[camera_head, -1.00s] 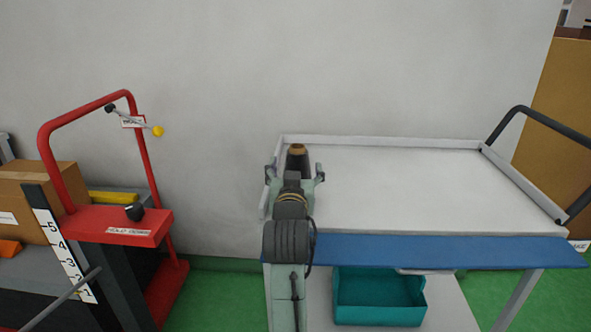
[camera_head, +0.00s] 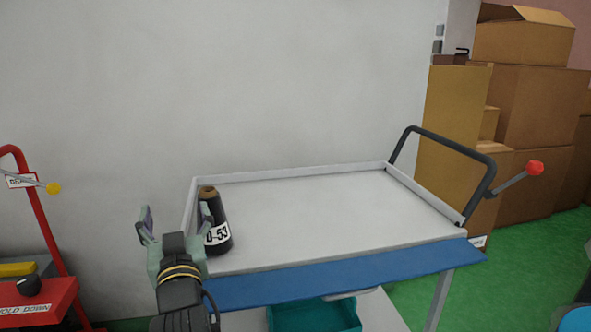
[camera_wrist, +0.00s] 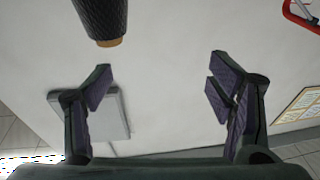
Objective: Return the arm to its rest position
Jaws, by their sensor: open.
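My gripper (camera_head: 174,214) is open and empty, at the left end of the cart. A dark spool (camera_head: 216,238) with a brown top and a white label ending in "-53" stands upright on the cart (camera_head: 310,205), by its left edge. The gripper is to the left of the spool and partly overlaps it in the head view. In the wrist view the spool (camera_wrist: 100,18) shows at the top, beyond the spread fingers (camera_wrist: 161,64) and apart from them. Its lower part in the head view is partly hidden by my gripper.
The cart has a blue front edge (camera_head: 350,270), a black handle (camera_head: 450,150) and a teal bin (camera_head: 315,316) below. A red frame (camera_head: 45,230) with a yellow-knobbed lever (camera_head: 52,188) stands at the left. Cardboard boxes (camera_head: 535,110) are stacked at the right. The cart top's right side is clear.

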